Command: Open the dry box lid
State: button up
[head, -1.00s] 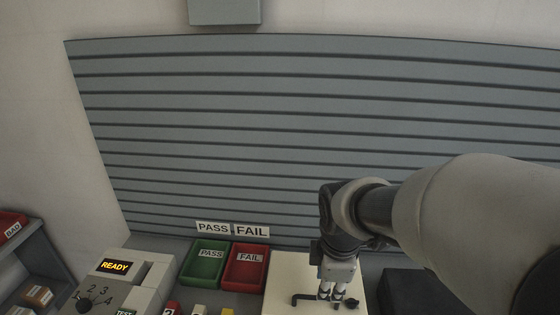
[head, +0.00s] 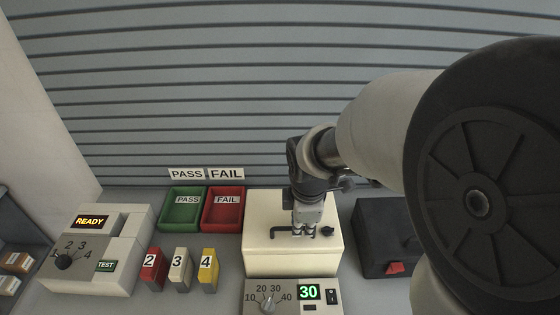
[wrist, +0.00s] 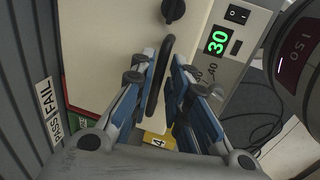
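The cream dry box (head: 290,262) stands on the bench with its lid (head: 265,212) down. A black bar handle (head: 279,233) and a small black knob (head: 327,231) are on the lid. My gripper (head: 305,233) points down at the right part of the handle. In the wrist view, the handle (wrist: 157,85) lies between the two blue-padded fingers of my gripper (wrist: 163,66). The fingers are apart, with a visible gap on the right side of the bar. Whether the left finger touches the bar is unclear.
The dry box's control panel (head: 292,298) shows 30 in front. A green PASS bin (head: 183,212) and red FAIL bin (head: 223,213) stand left, behind numbered blocks (head: 180,272). A READY tester (head: 100,245) is farther left. A black case (head: 378,228) stands close on the right.

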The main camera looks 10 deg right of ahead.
grip_shut()
jog(key=shift+r, duration=0.1)
dwell(0.3)
